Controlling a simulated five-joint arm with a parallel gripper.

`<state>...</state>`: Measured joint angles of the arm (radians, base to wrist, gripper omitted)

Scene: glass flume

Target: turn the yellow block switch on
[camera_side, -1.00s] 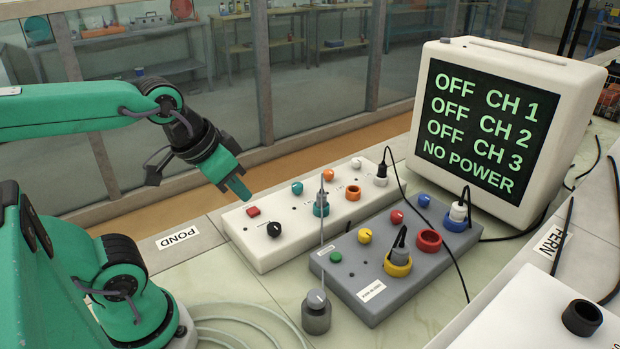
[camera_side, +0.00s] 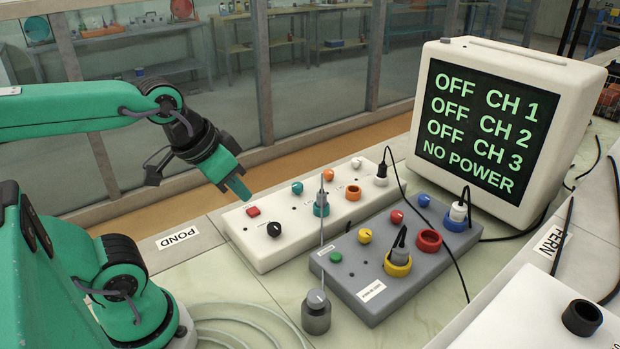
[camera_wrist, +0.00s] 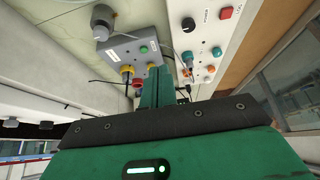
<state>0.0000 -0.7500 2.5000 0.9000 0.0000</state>
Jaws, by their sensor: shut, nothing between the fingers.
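The yellow knob (camera_side: 365,236) stands on top of the grey block (camera_side: 372,290), between a green button (camera_side: 336,257) and a red knob (camera_side: 397,217). A yellow socket ring (camera_side: 398,265) with a dark plug in it is on the same block. In the wrist view the grey block (camera_wrist: 120,50) is at upper left, partly behind my fingers. My gripper (camera_side: 239,189) is shut and empty, in the air above the left end of the white panel, apart from the block. The monitor (camera_side: 480,130) reads OFF for CH 1, CH 2 and CH 3, and NO POWER.
The white panel (camera_side: 265,255) with several knobs and sockets lies behind the grey block. A grey weight with a thin upright rod (camera_side: 316,312) stands at the block's front left. Black cables from the plugs run across the block.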

